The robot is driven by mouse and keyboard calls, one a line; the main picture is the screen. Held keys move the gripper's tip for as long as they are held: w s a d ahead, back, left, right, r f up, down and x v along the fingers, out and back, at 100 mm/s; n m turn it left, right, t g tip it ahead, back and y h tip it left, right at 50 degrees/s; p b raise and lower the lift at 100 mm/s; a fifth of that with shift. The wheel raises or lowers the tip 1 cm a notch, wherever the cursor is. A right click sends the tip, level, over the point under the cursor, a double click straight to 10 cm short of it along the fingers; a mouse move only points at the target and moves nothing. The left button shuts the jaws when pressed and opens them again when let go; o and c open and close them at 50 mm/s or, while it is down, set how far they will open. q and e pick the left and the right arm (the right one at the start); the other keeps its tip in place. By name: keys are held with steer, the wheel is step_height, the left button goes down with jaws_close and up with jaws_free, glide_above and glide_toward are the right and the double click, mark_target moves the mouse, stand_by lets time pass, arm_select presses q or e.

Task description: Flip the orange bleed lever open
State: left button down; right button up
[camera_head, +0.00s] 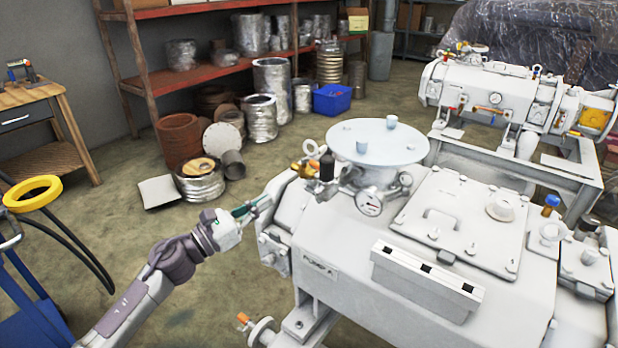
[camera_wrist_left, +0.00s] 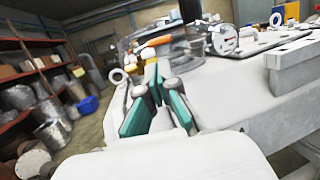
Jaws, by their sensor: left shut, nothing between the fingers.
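A small orange lever (camera_head: 303,168) sits on the fittings at the left of the pump's round flange, beside a black cylinder (camera_head: 327,167). In the left wrist view an orange part (camera_wrist_left: 160,40) shows beyond the fingertips, probably the same lever. A second orange handle (camera_head: 243,317) is on a valve low at the pump's front; I cannot tell for certain which is the bleed lever. My left gripper (camera_head: 262,202), with teal finger pads, is shut and empty, below and left of the upper lever and apart from it. It also shows in the left wrist view (camera_wrist_left: 155,85).
The white pump body (camera_head: 330,245) fills the front right, with a gauge (camera_head: 369,201) and a pale round flange (camera_head: 377,142) on top. A blue cart (camera_head: 35,300) with a yellow ring stands at left. Open floor lies left of the pump.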

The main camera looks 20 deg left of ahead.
mark_target(315, 167)
arm_select(q)
steer(key=p+x, duration=0.2)
steer(key=x, duration=0.9)
steer(key=shift+w+d+r+p, duration=0.15)
steer(key=shift+p, duration=0.25)
steer(key=shift+w+d, duration=0.35)
steer(key=shift+w, duration=0.15)
